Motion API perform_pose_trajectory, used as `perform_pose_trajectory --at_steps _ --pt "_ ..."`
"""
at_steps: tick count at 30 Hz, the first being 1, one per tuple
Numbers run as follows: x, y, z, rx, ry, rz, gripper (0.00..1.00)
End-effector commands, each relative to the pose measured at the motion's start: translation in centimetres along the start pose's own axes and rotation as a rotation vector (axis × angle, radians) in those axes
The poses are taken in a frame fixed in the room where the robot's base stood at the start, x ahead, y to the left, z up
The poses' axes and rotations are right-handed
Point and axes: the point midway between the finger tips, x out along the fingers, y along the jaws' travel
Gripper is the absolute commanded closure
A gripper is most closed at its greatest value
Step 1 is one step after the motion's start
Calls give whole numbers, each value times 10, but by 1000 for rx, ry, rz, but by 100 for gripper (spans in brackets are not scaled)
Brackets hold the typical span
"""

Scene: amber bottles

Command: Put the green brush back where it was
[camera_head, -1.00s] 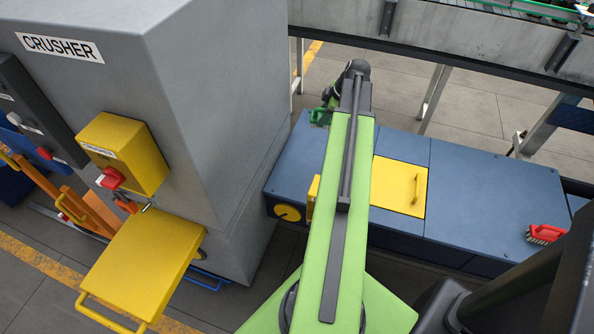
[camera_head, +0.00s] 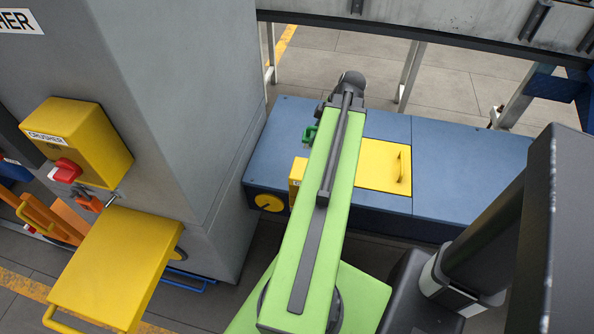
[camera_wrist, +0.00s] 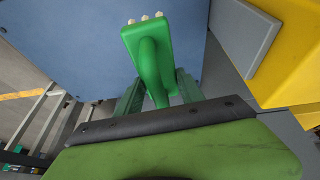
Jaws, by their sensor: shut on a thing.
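The green brush (camera_wrist: 150,45) is in my gripper (camera_wrist: 160,90) in the wrist view. Its looped handle sits between the fingers, and pale bristle tips show at its far end. In the head view a small part of the green brush (camera_head: 309,133) shows left of the end of my arm, over the blue bench (camera_head: 460,170). My arm hides most of my gripper there. I cannot tell whether the brush touches the bench top.
A yellow hatch (camera_head: 380,163) with a handle is set in the bench top. The grey crusher (camera_head: 170,110) stands close on the left, with a yellow switch box (camera_head: 85,140) and a yellow tray (camera_head: 120,265). The bench's right part is bare.

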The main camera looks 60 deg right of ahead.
Motion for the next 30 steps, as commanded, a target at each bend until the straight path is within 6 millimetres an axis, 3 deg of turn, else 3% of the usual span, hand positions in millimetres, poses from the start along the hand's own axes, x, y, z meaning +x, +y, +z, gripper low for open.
perform_pose_trajectory --at_steps 1,3,8,11,21,25,30 --pt "9 -16 15 22 -2 -5 99" --pt "8 -25 25 42 -4 -11 99" --pt "6 -28 29 52 -5 -17 99" --pt "19 -24 23 49 -5 -17 99" --pt "100 5 -30 48 -4 -17 99" --pt "112 11 -42 50 -5 -15 99" --pt "113 12 -45 53 -5 -15 99"
